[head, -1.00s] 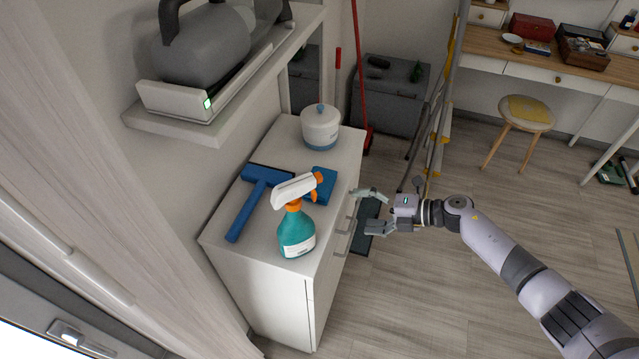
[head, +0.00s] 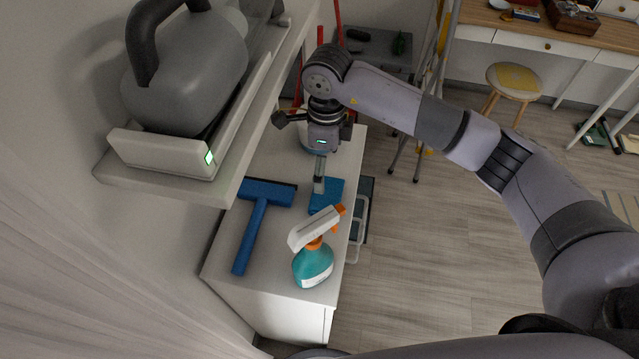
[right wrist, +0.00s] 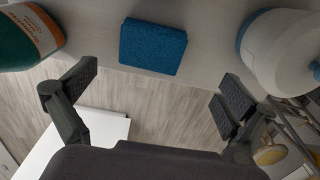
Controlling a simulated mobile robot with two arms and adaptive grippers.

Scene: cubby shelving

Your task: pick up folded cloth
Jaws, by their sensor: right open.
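The folded cloth is a small, flat blue square (head: 326,197) on top of the white cabinet, behind the spray bottle. In the right wrist view the blue cloth (right wrist: 153,46) lies near the cabinet's edge, centred beyond my fingers. My right gripper (head: 320,186) is above the cloth in the head view, and its finger covers part of it. In the right wrist view the right gripper (right wrist: 155,92) is open and empty, with its fingers wide apart and the cloth not between them. My left gripper is not in view.
A teal spray bottle (head: 313,265) stands in front of the cloth, and a blue squeegee (head: 257,220) lies to its left. A shelf (head: 165,188) with a grey kettlebell (head: 187,75) overhangs the cabinet at left.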

